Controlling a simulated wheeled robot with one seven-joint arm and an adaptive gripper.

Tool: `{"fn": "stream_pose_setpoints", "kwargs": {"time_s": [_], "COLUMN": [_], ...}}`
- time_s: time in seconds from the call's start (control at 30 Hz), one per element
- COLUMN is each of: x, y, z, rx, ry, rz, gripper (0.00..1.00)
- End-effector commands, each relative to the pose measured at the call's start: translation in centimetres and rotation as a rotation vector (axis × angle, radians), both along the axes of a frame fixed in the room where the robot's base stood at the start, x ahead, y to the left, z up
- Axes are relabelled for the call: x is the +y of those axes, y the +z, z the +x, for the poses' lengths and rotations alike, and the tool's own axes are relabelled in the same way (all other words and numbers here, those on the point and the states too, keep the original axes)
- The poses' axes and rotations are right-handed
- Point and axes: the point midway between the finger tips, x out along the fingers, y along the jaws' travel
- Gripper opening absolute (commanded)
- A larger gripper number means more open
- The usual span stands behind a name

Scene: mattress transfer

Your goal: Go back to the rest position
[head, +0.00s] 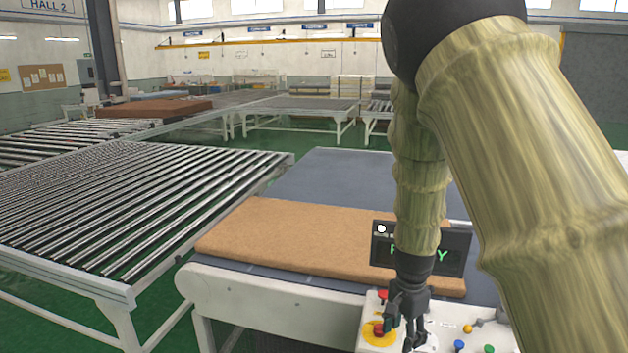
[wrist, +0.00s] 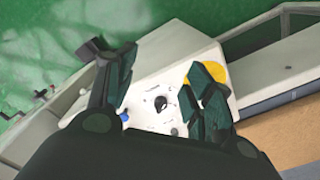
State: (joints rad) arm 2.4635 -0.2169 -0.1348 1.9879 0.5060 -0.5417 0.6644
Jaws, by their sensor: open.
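My gripper (head: 402,330) hangs pointing down at the end of my arm, over a white control panel (head: 440,338) at the bottom of the head view. In the wrist view my gripper (wrist: 160,75) has its two dark fingers spread wide, with nothing between them but the panel behind (wrist: 158,82). In the head view a red button on a yellow disc (head: 368,338) is close beside the fingers, partly covered by them. The yellow disc also shows in the wrist view (wrist: 214,72), behind the right finger. I cannot tell whether a finger touches the panel.
A dark screen (head: 455,262) with green letters, partly hidden by my arm, stands behind the panel. A brown mattress (head: 290,235) lies on the grey-topped conveyor (head: 335,180). A roller table (head: 120,205) stands at left. Another brown mattress (head: 155,108) lies farther back.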

Motion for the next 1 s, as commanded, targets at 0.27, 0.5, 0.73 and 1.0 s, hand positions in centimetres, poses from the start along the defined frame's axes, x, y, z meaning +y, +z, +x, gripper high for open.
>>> {"fn": "stream_pose_setpoints", "kwargs": {"time_s": [0.27,0.5,0.73,1.0], "x": [-1.5,-2.7,-3.9,-4.9], "y": [-4.0,-9.0,-16.5,-26.8], "z": [-1.8,-4.3,-8.6,-17.2], "rx": [0.013,0.027,0.052,0.074], "ry": [0.048,0.131,0.273,0.529], "rz": [-0.025,-0.057,-0.091,-0.109], "gripper": [0.53,0.53,0.53,0.53]}}
